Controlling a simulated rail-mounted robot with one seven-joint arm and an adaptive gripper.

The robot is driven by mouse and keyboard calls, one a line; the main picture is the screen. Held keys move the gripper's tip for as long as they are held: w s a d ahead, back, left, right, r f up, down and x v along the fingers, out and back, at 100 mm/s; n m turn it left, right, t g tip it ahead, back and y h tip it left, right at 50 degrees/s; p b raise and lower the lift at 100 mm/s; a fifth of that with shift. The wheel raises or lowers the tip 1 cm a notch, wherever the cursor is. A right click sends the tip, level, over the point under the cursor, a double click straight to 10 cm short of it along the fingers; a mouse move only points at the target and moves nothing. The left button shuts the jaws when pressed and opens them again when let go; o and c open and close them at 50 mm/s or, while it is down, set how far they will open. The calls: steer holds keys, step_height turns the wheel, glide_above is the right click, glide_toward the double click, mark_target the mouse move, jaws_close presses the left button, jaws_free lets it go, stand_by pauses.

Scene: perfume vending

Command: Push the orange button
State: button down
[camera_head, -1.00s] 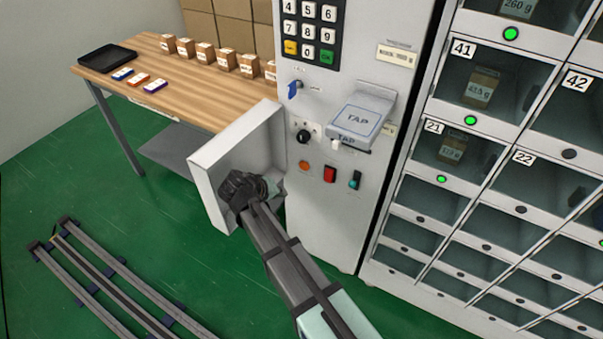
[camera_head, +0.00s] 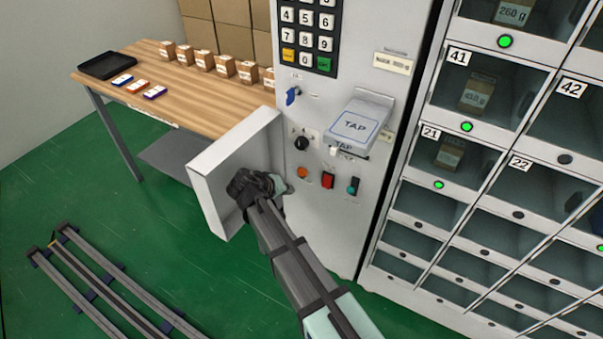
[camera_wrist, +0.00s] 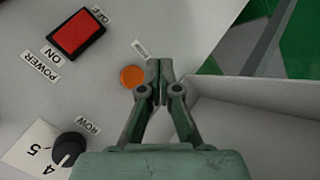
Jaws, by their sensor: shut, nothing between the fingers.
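The orange button (camera_head: 302,172) is a small round button on the front of the light grey control panel (camera_head: 330,230), left of a red switch. It also shows in the wrist view as an orange disc (camera_wrist: 132,77) just left of my fingertips. My gripper (camera_head: 250,185) is in front of the panel, below and left of the button in the head view. In the wrist view my gripper (camera_wrist: 158,72) has its fingertips together with nothing between them. The tips overlap the panel close to the button's right edge. I cannot tell how far they are from the surface.
A red power switch (camera_wrist: 76,34) and a black row knob (camera_wrist: 68,148) flank the button. An open white flap or box (camera_head: 215,175) juts out left of the panel, close to my gripper. A teal switch (camera_head: 353,186) and a TAP tray (camera_head: 357,125) are to the right.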

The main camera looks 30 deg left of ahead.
steer(key=shift+w+a, duration=0.2)
steer(key=shift+w, duration=2.35)
steer(key=shift+w, duration=0.1)
steer(key=shift+w, duration=0.3)
steer(key=shift+w, duration=0.4)
stand_by(0.5)
steer(key=shift+s, duration=0.85)
steer(key=s, duration=0.5)
steer(key=shift+d+b, duration=0.2)
steer(key=shift+b, duration=0.2)
